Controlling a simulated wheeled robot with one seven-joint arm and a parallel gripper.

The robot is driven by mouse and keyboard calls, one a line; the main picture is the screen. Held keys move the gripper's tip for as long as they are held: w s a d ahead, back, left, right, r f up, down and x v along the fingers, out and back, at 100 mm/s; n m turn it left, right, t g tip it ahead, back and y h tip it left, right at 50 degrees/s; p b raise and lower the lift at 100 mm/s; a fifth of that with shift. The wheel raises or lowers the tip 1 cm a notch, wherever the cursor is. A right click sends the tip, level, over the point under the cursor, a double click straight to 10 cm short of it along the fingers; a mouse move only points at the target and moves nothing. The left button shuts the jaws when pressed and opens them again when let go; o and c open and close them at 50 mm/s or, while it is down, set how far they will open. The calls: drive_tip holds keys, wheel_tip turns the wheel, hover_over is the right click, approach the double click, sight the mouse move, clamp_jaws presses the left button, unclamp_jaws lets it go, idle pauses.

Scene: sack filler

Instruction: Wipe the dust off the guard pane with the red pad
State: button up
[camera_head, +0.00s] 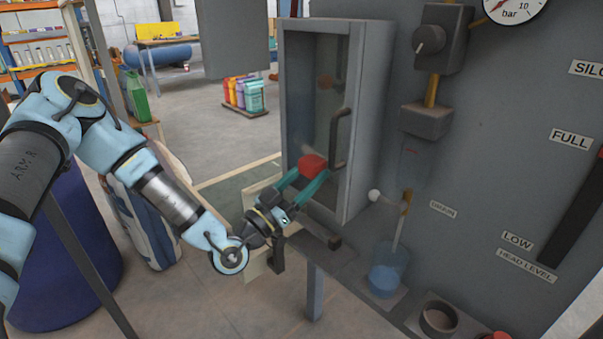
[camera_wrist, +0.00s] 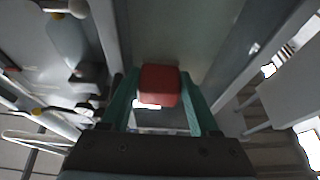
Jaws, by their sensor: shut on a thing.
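The guard pane (camera_head: 337,95) is a dark upright pane in a tall grey metal frame, left of the grey panel. My gripper (camera_head: 309,176) is at its lower part, with teal fingers shut on the red pad (camera_head: 313,164). In the wrist view the red pad (camera_wrist: 159,85) sits between both fingers, with the greenish-grey pane (camera_wrist: 190,35) beyond it. I cannot tell whether the pad touches the pane. A faint reddish spot shows higher on the pane. Dust is hard to make out; the lower pane is partly hidden by the pad and fingers.
A dark handle (camera_head: 341,138) stands out at the pane's right side, close to the pad. A beaker of blue liquid (camera_head: 388,270) and a dark round cup (camera_head: 438,318) stand low on the right. A green bottle (camera_head: 137,97) is behind my arm at left.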

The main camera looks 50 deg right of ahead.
drive_tip(key=shift+s, duration=0.65)
drive_tip(key=shift+d+b, duration=0.1)
drive_tip(key=shift+b, duration=0.25)
